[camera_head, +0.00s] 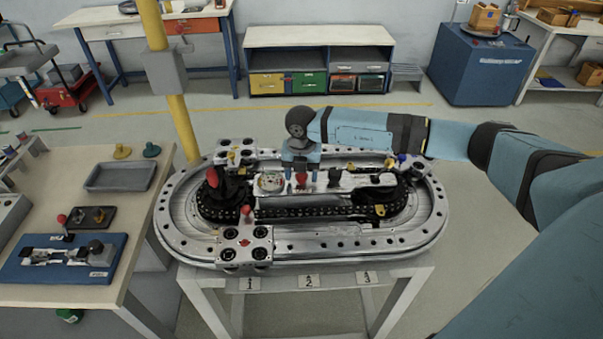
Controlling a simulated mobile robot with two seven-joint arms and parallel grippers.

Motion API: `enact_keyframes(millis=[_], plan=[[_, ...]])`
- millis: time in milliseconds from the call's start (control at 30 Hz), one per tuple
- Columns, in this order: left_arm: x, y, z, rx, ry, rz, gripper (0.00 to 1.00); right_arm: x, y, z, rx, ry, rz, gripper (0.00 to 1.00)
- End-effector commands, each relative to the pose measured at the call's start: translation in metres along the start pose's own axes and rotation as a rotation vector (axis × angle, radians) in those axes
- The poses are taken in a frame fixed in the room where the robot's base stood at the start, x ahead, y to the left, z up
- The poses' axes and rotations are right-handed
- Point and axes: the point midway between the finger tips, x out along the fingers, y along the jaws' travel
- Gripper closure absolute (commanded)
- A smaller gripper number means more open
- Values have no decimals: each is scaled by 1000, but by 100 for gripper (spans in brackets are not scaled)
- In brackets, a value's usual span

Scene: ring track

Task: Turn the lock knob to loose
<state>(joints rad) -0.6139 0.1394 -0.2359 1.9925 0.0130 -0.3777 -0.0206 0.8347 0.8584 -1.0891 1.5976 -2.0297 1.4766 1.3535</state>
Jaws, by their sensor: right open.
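An oval metal ring track (300,255) stands on a light table in the middle. My right arm comes in from the right, and its gripper (301,176) points down over the centre plate of the track, open. A small red knob (302,179) shows between its fingers; I cannot tell whether they touch it. Another red knob (247,210) stands on the front carriage (245,246), left of the gripper. A black piece with a red top (212,177) sits at the track's left inside. No label shows which knob is the lock knob. My left gripper is not in view.
A yellow post (182,128) rises behind the track's left end. A workbench (135,205) on the left holds a grey tray (120,176) and a blue board (62,258) with a metal device. Open floor lies behind the track.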

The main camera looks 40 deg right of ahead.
Motion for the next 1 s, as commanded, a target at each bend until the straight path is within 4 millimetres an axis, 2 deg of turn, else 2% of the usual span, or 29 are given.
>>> enact_keyframes(millis=[133,400,467,633,1000], plan=[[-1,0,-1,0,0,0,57,8,0,0,0,-1,0,39],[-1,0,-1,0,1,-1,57,10,0,0,-1,-1,1,39],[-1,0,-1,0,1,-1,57,10,0,0,-1,-1,1,50],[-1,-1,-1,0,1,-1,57,10,0,0,-1,-1,1,88],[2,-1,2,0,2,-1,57,11,0,0,-51,-1,1,88]])
